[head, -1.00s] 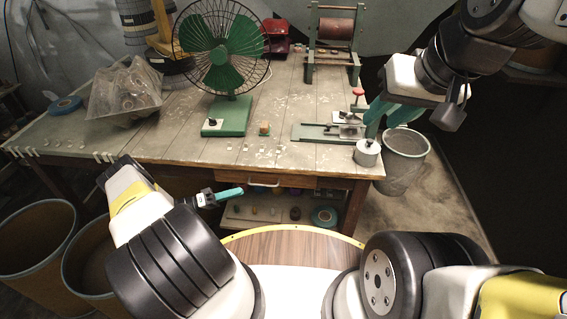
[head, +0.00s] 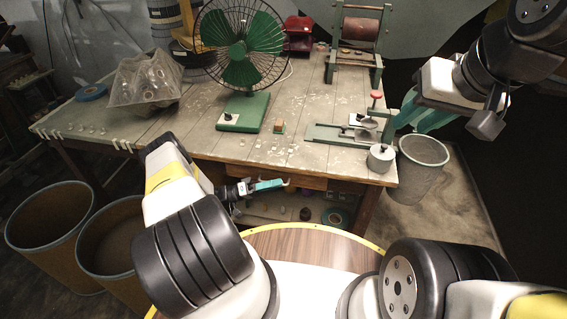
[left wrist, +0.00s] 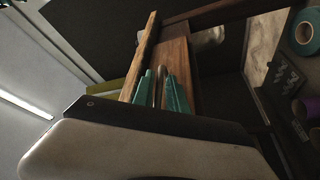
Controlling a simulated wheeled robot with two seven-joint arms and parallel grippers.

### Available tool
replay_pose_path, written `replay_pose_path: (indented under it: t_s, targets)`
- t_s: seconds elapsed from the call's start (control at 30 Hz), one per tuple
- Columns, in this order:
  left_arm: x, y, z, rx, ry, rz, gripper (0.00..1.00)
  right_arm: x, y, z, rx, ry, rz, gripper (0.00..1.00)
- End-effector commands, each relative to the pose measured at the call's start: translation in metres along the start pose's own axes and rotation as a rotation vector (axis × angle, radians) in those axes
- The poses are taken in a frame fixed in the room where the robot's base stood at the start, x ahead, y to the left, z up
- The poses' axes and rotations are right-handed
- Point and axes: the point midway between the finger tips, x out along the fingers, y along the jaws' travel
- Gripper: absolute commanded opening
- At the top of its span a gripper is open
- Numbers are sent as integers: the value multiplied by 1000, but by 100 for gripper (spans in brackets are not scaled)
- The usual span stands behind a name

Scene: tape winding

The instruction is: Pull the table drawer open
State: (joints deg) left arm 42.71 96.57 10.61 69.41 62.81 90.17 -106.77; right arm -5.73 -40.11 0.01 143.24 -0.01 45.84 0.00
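The wooden table drawer (head: 308,183) is in the table's front edge and looks closed. Its pale handle (head: 288,181) is mostly hidden behind my left gripper (head: 270,184) in the head view. In the left wrist view, the teal fingers of my left gripper (left wrist: 160,92) stand apart on either side of the narrow handle bar (left wrist: 159,84), close to the wooden drawer front (left wrist: 181,60). I see gaps beside the bar, so the fingers do not look clamped. My right gripper (head: 420,113) hangs with its teal fingers apart, empty, near the table's right end.
The worn table (head: 210,150) carries a green fan (head: 243,50), a tray of parts (head: 145,85) and a winding fixture (head: 345,132). A bucket (head: 420,165) stands at the right, and two bins (head: 50,225) at the left. A shelf with small items lies below the drawer.

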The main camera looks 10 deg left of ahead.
Motion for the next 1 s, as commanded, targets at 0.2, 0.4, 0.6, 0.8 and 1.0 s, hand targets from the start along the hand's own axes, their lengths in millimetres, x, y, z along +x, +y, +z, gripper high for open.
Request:
replay_pose_path:
  t_s: [0.2,0.4,0.6,0.8,1.0]
  targets:
    - [5,0,0,-1,0,-1,18,0,0,0,0,0,0,32]
    - [5,0,0,-1,0,0,2,0,0,0,0,0,0,32]
    - [5,0,0,-1,0,-1,0,0,0,0,0,0,0,32]
    - [5,0,0,-1,0,-1,0,0,0,0,0,0,0,32]
    - [4,0,0,-1,0,-1,0,0,0,0,0,0,0,32]
